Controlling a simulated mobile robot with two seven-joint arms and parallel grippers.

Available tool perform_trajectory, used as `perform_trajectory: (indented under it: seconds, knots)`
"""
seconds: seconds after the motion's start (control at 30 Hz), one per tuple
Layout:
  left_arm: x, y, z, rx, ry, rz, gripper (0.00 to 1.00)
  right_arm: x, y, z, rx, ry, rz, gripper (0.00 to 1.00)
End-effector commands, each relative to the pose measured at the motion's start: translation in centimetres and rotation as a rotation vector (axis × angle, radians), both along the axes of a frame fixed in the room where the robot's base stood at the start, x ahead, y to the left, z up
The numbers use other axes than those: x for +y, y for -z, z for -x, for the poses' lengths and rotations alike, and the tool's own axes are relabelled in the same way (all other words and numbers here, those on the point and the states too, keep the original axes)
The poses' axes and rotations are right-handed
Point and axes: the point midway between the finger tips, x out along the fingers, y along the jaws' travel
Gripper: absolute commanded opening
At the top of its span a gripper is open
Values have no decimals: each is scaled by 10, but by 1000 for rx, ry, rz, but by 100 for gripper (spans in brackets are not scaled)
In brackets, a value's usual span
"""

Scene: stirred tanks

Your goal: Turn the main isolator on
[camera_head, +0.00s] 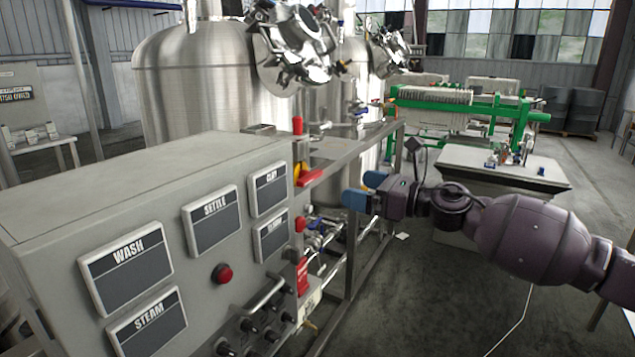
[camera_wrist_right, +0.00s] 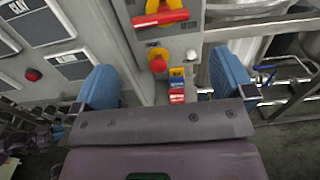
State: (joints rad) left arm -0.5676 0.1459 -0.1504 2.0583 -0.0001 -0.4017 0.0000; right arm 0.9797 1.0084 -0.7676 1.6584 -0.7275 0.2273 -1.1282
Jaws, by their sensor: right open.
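A red handle on a yellow mount (camera_head: 309,178), which looks like the main isolator, sits on the narrow end face of the grey control cabinet (camera_head: 120,190). In the right wrist view the red handle (camera_wrist_right: 160,20) lies roughly level across its yellow mount, at the top edge, partly cut off. My right gripper (camera_head: 364,191) is open and empty, its blue fingers apart, to the right of the handle in the head view. In the right wrist view the handle lies beyond the gap between the fingers (camera_wrist_right: 166,86). Nothing touches the handle. My left gripper is out of view.
Below the handle are a red mushroom button (camera_wrist_right: 158,64), a pale button (camera_wrist_right: 191,55) and a red and yellow block (camera_wrist_right: 176,88). Another red button (camera_head: 222,273) is on the cabinet front. A steel frame (camera_head: 352,230) with pipes stands close beside. Floor to the right is open.

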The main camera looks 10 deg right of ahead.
Motion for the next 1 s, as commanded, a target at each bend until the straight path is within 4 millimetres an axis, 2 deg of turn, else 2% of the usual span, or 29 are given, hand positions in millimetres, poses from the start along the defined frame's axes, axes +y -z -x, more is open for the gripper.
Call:
perform_trajectory:
  seconds: [0.2, 0.6, 0.8, 1.0]
  knots:
    - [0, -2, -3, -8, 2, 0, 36, 23, -1, -16, -2, -2, -1, 100]
    - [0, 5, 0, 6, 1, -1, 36, 73, 1, -53, 3, 0, -3, 100]
    - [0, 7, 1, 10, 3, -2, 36, 84, 0, -60, 2, 0, -4, 100]
    - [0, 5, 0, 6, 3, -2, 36, 85, 0, -61, 2, 1, -3, 100]
